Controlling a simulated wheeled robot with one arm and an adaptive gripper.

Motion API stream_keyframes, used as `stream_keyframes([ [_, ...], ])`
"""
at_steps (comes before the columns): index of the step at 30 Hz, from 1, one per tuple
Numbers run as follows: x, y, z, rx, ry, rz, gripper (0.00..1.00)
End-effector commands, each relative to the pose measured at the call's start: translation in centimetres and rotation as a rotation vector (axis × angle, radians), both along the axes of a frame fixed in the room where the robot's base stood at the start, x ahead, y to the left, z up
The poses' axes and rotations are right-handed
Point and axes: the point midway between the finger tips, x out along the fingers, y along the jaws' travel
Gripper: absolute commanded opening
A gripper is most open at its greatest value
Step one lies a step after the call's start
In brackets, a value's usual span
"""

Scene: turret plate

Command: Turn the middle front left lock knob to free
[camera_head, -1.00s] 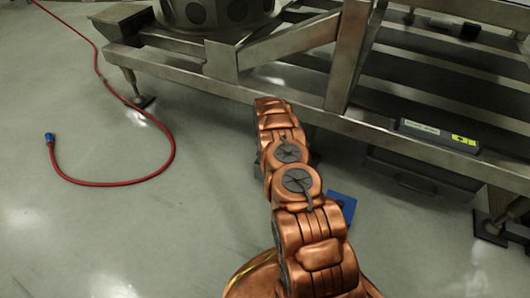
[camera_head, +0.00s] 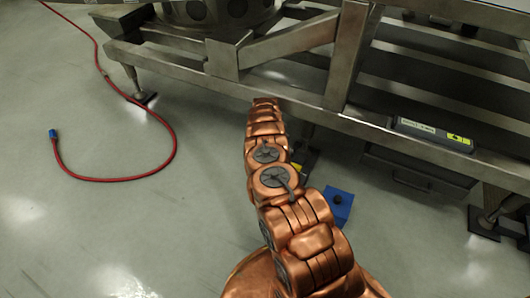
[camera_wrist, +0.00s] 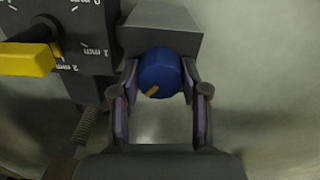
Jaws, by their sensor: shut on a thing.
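In the wrist view, a round blue knob (camera_wrist: 160,66) with a yellow mark at its lower left is on the front of a dark grey block (camera_wrist: 160,25). My gripper (camera_wrist: 161,82) is shut on the blue knob, one finger at its left side and one at its right. In the head view my copper arm reaches toward the metal frame and hides my gripper and the knob. No labels for the lock's positions are readable.
Left of the knob, a dark scale plate (camera_wrist: 85,22) with millimetre marks carries a yellow pointer (camera_wrist: 28,58), close to my left finger. In the head view, a metal frame (camera_head: 190,72) spans the back. A blue box (camera_head: 338,203) and a red hose (camera_head: 172,130) lie on the floor.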

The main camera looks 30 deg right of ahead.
Motion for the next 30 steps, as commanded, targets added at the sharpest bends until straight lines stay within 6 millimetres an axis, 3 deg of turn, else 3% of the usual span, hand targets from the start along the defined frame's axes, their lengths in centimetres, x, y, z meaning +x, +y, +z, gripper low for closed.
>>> stream_keyframes([
  [9,0.03,-0.12,0.01,-0.002,-0.003,-0.119,0.1],
  [25,0.04,-0.11,0.02,-0.002,-0.003,-0.142,0.1],
  [26,0.04,-0.11,0.02,-0.002,-0.003,-0.142,0.46],
  [30,0.02,-0.1,0.01,-0.001,-0.002,-0.141,0.6],
])
